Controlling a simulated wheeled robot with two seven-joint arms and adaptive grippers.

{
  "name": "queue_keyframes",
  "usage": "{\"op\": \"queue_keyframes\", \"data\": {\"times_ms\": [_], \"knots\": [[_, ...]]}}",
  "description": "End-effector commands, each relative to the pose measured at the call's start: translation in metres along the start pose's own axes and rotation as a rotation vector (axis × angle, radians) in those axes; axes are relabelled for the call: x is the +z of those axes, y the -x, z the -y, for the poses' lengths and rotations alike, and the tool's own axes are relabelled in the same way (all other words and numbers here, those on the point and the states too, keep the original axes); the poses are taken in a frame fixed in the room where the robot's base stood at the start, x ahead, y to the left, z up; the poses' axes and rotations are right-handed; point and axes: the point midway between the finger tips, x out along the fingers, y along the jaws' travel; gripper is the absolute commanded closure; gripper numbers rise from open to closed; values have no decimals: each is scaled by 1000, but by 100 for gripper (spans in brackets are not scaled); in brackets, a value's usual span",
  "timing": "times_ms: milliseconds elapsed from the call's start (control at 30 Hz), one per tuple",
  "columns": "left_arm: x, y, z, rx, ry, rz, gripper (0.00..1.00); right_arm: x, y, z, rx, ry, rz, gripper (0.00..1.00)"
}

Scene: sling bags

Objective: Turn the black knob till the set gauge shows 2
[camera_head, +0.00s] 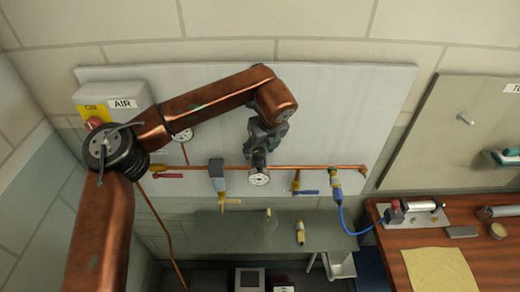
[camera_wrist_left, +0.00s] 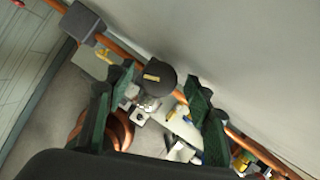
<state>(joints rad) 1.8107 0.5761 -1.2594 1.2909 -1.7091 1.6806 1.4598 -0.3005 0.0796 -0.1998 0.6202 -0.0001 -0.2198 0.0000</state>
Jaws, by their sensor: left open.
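The black knob (camera_wrist_left: 158,78) shows in the left wrist view, round and dark with a yellow mark on its top. My left gripper (camera_wrist_left: 157,84) is open, its green-sided fingers to the left and right of the knob in that view. Whether the fingertips are level with it or short of it, I cannot tell. In the head view my left gripper (camera_head: 262,152) hangs over the copper pipe and mostly hides the knob. A white-faced gauge (camera_head: 259,177) shows just below it; its reading is too small to tell. My right gripper is in neither view.
A second gauge (camera_head: 183,134) is on the board (camera_head: 345,105), partly behind my left arm. The copper pipe (camera_head: 310,168) carries a yellow-handled valve (camera_head: 230,201), a blue-handled valve (camera_head: 305,192) and a blue hose (camera_head: 350,228). A grey shelf (camera_head: 230,235) lies below; a wooden bench (camera_head: 480,255) stands right.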

Motion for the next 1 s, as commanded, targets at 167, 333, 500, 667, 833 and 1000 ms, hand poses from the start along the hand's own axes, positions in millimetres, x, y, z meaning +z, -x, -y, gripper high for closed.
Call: {"op": "queue_keyframes", "data": {"times_ms": [167, 333, 500, 667, 833, 1000], "knots": [[0, 7, 0, -1, 0, 1, 52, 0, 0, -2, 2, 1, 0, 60], [1, 34, 0, -2, 0, 3, 52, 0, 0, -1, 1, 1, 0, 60], [1, 71, 1, -2, 0, 3, 52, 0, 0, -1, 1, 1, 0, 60], [1, 99, 1, -1, 1, 2, 52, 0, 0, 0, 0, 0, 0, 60], [0, 116, 1, -1, 0, 0, 52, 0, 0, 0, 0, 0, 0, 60], [0, 120, 0, 0, 0, 0, 52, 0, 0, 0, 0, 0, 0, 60]]}}
